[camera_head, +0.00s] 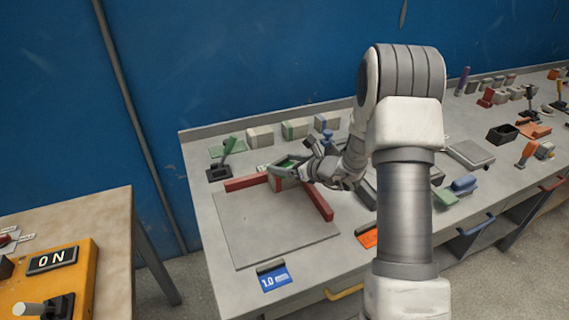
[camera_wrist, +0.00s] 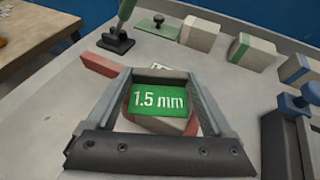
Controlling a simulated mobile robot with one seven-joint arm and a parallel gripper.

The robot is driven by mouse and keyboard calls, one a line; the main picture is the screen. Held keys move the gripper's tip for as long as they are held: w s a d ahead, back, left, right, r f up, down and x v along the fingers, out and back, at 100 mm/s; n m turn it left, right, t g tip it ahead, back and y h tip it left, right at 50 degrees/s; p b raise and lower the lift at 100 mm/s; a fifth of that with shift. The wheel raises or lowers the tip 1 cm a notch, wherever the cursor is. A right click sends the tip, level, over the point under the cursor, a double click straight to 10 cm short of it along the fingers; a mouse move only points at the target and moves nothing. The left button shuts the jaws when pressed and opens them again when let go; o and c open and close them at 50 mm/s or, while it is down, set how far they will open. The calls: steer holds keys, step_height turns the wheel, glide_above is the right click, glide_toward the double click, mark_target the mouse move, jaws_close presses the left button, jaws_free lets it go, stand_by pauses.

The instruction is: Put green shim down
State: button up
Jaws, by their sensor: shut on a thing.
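The green shim (camera_wrist: 158,99), marked "1.5 mm", lies flat between the two fingers of my gripper (camera_wrist: 160,76) in the wrist view. My gripper (camera_head: 290,168) is shut on it, and a bit of the green shim (camera_head: 288,161) shows in the head view. A grey block (camera_head: 284,183) is just below the shim, near the corner of two red bars (camera_head: 246,182) on a grey plate (camera_head: 260,228). In the wrist view the grey block (camera_wrist: 172,124) is partly hidden by the shim. I cannot tell whether shim and block touch.
A green-handled tool on a black base (camera_head: 219,172) and a green plate (camera_head: 238,147) stand behind left. Pale blocks (camera_head: 260,136) line the back. A blue "1.0" card (camera_head: 273,279) and an orange card (camera_head: 367,237) are at the front edge. The plate's front is clear.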

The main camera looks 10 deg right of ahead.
steer(key=o, duration=1.1)
